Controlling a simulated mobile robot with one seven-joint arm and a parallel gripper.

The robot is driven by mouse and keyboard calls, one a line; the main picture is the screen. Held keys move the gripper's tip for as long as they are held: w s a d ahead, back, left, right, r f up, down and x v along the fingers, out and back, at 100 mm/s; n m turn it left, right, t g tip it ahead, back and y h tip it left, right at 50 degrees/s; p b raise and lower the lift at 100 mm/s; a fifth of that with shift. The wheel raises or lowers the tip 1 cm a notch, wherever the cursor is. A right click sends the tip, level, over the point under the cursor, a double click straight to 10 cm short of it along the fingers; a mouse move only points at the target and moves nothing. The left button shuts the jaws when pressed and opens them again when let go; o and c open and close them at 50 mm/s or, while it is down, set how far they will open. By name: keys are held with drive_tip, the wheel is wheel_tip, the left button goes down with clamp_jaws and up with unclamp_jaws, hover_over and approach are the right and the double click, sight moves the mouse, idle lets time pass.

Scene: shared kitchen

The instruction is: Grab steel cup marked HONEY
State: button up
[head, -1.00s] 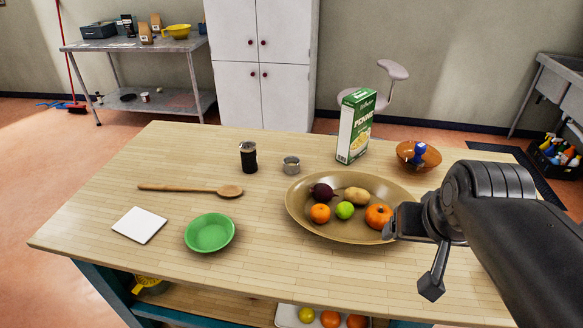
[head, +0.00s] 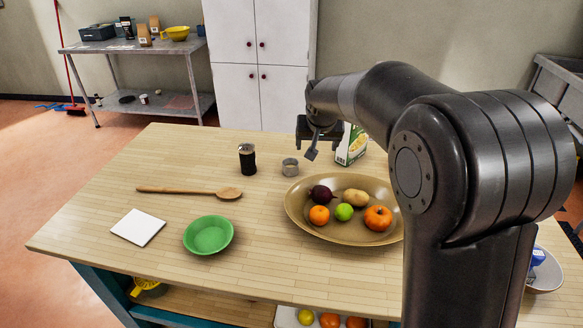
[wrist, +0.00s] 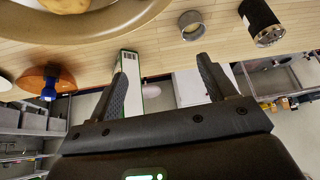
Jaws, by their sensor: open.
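A small steel cup (head: 290,167) stands on the wooden table, left of the pasta box. It shows near the top of the wrist view (wrist: 191,26). A taller black-wrapped cup with a steel rim (head: 247,160) stands to its left, also in the wrist view (wrist: 263,24). No HONEY marking is legible on either. My gripper (head: 318,140) is open and empty, raised above the table just right of the small steel cup in the head view. Its two fingers (wrist: 166,75) are spread apart in the wrist view.
A pasta box (head: 353,145) stands close behind my gripper, partly hidden. An oval dish (head: 295,212) of fruit and vegetables lies in front. A wooden spoon (head: 180,191), green bowl (head: 208,235) and white square (head: 138,227) lie left. The tabletop behind the spoon is clear.

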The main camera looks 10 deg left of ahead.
approach(291, 164)
wheel_tip(291, 164, up, 3)
drive_tip(key=s, duration=0.3)
drive_tip(key=shift+n, duration=0.3)
drive_tip(key=x, duration=0.5)
drive_tip(key=shift+a, duration=0.2)
drive_tip(key=shift+d+x, duration=0.2)
drive_tip(key=shift+x, duration=1.35)
drive_tip(key=shift+d+x, duration=0.15)
drive_tip(key=shift+x, duration=1.4)
drive_tip(key=shift+c, duration=0.5)
drive_tip(key=c, duration=1)
